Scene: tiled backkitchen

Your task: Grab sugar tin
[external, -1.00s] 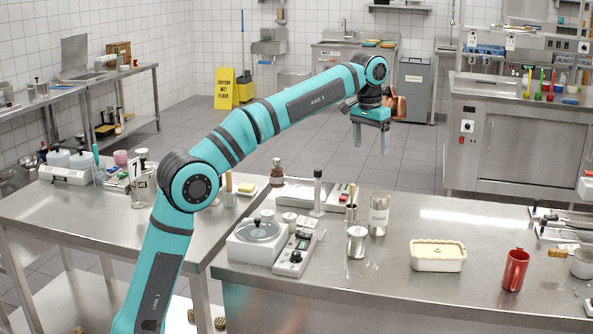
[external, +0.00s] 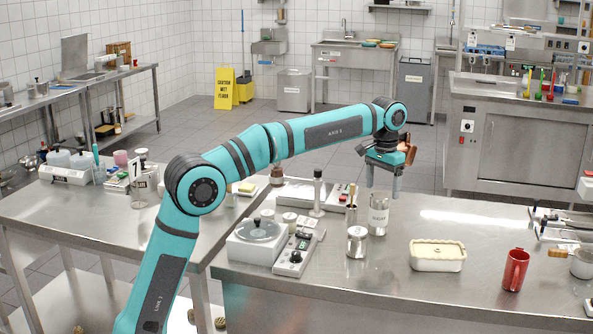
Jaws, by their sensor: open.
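The sugar tin (external: 378,218) is a grey metal cylinder with a pale label whose small print looks like "SUGAR". In this view the fingertips show at the height of the tin's top, one toward each side. I cannot tell from this one view whether they are above or behind the tin, or whether they touch it.
The counter behind the dish is clear.

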